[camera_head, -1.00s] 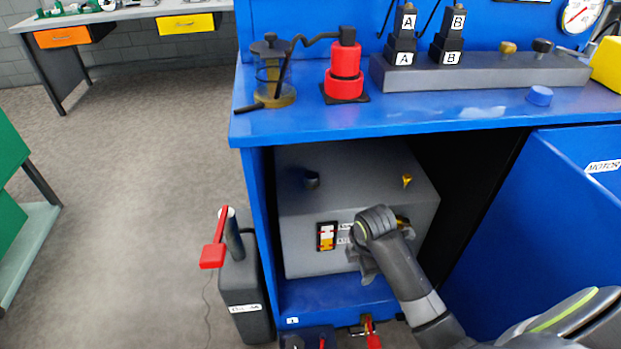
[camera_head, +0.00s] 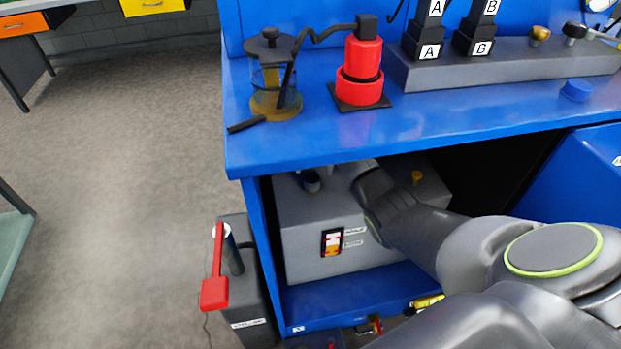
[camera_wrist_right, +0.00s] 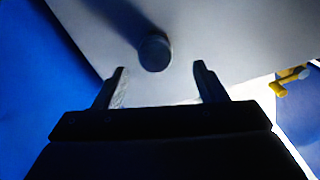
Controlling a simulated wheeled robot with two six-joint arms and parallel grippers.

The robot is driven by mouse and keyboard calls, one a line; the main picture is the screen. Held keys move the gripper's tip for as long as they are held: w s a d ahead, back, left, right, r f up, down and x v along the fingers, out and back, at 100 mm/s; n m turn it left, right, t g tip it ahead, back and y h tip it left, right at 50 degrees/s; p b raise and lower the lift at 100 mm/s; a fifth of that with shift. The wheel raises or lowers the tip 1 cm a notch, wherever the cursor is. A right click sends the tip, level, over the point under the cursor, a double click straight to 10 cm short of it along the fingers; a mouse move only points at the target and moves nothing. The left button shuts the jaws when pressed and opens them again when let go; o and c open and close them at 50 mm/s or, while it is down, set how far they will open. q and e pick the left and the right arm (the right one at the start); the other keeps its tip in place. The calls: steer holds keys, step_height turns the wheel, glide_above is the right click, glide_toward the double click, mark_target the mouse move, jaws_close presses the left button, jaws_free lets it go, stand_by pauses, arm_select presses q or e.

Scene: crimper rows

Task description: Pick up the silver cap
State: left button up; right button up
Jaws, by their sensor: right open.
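A small dark-grey knob-like cap (camera_head: 311,182), the likeliest silver cap, stands on the top left of the grey tank (camera_head: 300,235) inside the blue cabinet. In the right wrist view the cap (camera_wrist_right: 155,52) is round and shaded, just beyond and between the fingertips, nearer the left finger. My right gripper (camera_wrist_right: 160,77) is open, with nothing between its fingers. In the head view my right wrist hides most of the gripper over the tank top, just right of the cap. My left gripper is not in view.
A brass-coloured fitting (camera_head: 417,178) stands on the tank's right side. The cabinet worktop (camera_head: 440,110) overhangs the tank closely. The blue side wall (camera_head: 263,235) is near on the left. A box with a red lever (camera_head: 215,292) stands outside. Floor at left is clear.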

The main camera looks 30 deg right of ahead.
mark_target(312, 178)
steer(key=f, duration=0.5)
steer(key=shift+w+a, duration=0.15)
steer(key=shift+w, duration=0.1)
steer(key=c, duration=1.1)
